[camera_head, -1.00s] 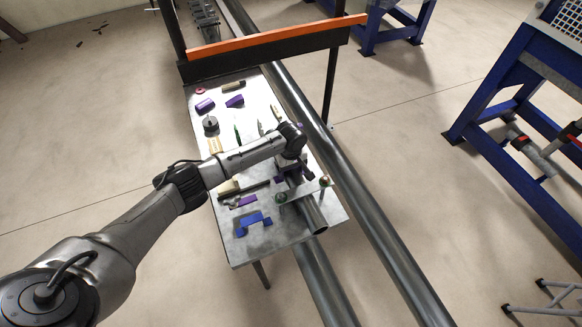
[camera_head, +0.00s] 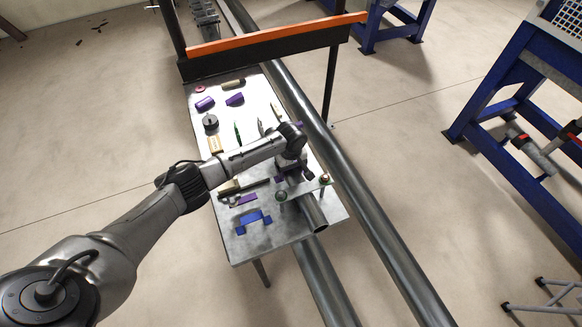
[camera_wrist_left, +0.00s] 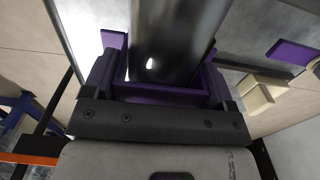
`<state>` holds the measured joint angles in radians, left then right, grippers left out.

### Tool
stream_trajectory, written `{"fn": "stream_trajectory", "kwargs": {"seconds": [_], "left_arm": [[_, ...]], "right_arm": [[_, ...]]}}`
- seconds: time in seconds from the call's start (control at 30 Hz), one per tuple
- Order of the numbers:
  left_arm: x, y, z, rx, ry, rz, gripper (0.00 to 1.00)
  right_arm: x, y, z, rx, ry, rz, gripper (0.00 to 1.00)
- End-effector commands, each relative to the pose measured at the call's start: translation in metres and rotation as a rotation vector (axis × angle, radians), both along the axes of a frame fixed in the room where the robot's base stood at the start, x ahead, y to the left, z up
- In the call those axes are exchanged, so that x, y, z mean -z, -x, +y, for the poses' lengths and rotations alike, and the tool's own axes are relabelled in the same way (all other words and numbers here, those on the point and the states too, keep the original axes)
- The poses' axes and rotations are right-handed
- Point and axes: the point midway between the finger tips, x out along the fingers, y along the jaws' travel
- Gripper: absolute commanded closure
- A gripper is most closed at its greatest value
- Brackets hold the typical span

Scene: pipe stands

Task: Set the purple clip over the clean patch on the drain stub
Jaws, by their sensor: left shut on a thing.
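My left gripper (camera_head: 291,168) is shut on the purple clip (camera_wrist_left: 160,95) over the drain stub (camera_head: 313,214). In the left wrist view the clip's crossbar lies between the fingers, and its purple sides flank the dark, shiny stub (camera_wrist_left: 172,42). I cannot tell whether the clip touches the stub. In the head view the gripper mostly covers the clip. The clean patch cannot be made out. My right gripper is out of view.
The metal table (camera_head: 240,250) holds a blue bracket (camera_head: 253,221), a purple block (camera_head: 247,199) and several tools. A long pipe (camera_head: 375,220) runs along the right.

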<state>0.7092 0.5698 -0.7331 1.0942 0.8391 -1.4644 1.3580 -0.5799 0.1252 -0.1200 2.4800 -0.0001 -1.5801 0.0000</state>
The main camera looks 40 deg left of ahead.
Motion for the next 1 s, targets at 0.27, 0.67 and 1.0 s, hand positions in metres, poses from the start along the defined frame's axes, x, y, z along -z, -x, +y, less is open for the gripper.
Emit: {"fn": "stream_trajectory", "kwargs": {"seconds": [0.27,0.67,1.0], "left_arm": [[0.0,0.0,0.0,0.0,0.0,0.0,0.14],[0.0,0.0,0.0,0.0,0.0,0.001,0.0],[-0.01,0.0,0.0,0.0,0.0,0.001,0.0]], "right_arm": [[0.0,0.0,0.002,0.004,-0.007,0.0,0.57],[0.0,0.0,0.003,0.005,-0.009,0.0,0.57],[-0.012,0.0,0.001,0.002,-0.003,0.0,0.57]]}}
